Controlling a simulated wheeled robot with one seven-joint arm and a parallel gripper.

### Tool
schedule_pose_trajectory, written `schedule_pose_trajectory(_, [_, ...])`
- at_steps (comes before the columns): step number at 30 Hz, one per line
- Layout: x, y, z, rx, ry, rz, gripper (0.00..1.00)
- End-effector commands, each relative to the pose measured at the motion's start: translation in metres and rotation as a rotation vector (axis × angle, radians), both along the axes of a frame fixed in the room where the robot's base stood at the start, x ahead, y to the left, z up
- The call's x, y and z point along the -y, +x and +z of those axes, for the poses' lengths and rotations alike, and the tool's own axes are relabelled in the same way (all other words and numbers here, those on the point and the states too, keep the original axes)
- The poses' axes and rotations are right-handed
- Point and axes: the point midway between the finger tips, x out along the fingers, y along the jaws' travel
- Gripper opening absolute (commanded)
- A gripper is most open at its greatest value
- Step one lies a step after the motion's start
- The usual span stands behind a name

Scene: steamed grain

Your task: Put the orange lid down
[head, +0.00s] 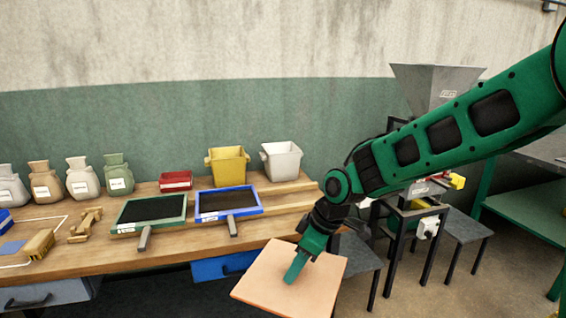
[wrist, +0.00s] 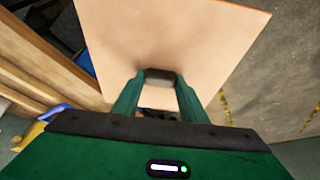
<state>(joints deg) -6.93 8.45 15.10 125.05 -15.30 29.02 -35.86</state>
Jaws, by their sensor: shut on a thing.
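The orange lid (head: 277,291) is a flat, pale orange square panel in the lower middle of the head view, in front of the workbench's right end. My gripper (head: 295,270) is over its middle and shut on it, holding it in the air off the bench. In the wrist view the lid (wrist: 160,30) fills the upper middle. A dark block on it, likely its handle (wrist: 160,76), sits between my two green fingers. The fingertips are partly hidden against the lid.
The wooden bench (head: 190,243) holds green-framed and blue-framed sieves (head: 141,216), (head: 250,207), a yellow bin (head: 228,167), a white bin (head: 281,161), a red tray (head: 175,181) and several sacks (head: 82,178). A hopper machine (head: 430,90) and dark stools (head: 464,228) stand right. Floor shows beyond them.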

Motion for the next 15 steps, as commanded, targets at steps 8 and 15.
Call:
schedule_pose_trajectory(8, [0.111, 0.078, -0.066, -0.005, -0.005, -0.580, 0.02])
schedule_pose_trajectory(15, [0.209, 0.112, -0.107, -0.002, -0.004, -0.974, 0.02])
